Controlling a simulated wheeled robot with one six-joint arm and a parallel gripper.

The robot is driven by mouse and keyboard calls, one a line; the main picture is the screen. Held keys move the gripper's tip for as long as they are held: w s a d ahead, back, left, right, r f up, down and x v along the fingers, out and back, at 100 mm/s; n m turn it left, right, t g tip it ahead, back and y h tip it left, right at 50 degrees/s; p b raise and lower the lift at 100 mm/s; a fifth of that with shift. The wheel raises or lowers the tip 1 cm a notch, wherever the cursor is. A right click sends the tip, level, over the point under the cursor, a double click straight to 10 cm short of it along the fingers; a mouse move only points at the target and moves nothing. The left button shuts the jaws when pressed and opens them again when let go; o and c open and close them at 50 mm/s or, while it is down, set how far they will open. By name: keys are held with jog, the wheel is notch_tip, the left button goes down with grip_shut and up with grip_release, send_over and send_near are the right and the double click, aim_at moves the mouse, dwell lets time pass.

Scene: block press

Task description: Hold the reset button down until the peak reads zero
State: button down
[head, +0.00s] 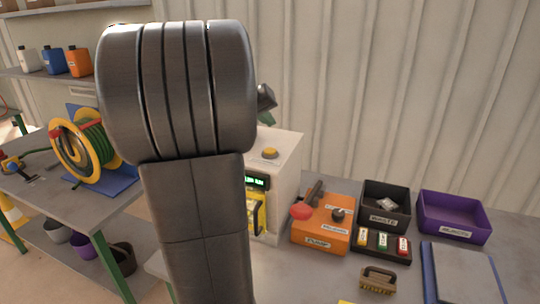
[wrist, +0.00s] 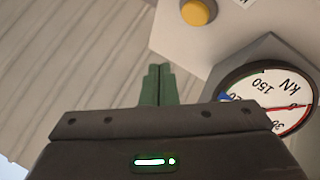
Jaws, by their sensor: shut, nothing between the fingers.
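The press housing is a pale box (head: 287,160) behind my arm, with a yellow button (head: 270,153) on its top. The button also shows at the top of the wrist view (wrist: 198,11), beside a cut-off label. My gripper's green fingertips (wrist: 158,84) are closed together and empty. In the head view my gripper (head: 267,118) shows only in part, above the housing, apart from the button. A round kN gauge (wrist: 262,92) with a red needle is partly hidden by my gripper in the wrist view. A small green display (head: 257,182) is lit; its text is too small to read.
An orange pump (head: 322,232) with a red knob stands right of the press. Beyond are a black waste bin (head: 386,221), a purple bin (head: 454,230), a tray of small coloured pieces (head: 381,256) and a brush (head: 378,277). My arm hides the bench's middle.

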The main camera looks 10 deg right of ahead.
aim_at(268, 151)
notch_tip(268, 151, down, 6)
jog(key=b, duration=0.4)
jog(key=shift+r, duration=0.15)
dwell(1.7)
jog(key=shift+f+b, duration=0.45)
jog(key=shift+b, duration=0.05)
jog(key=shift+f+b, duration=0.5)
dwell(1.4)
jog(key=shift+r, duration=0.15)
dwell(0.9)
jog(key=shift+r+p, duration=0.65)
jog(key=shift+r, duration=0.15)
jog(key=shift+r+p, duration=1.85)
jog(key=shift+r, duration=0.75)
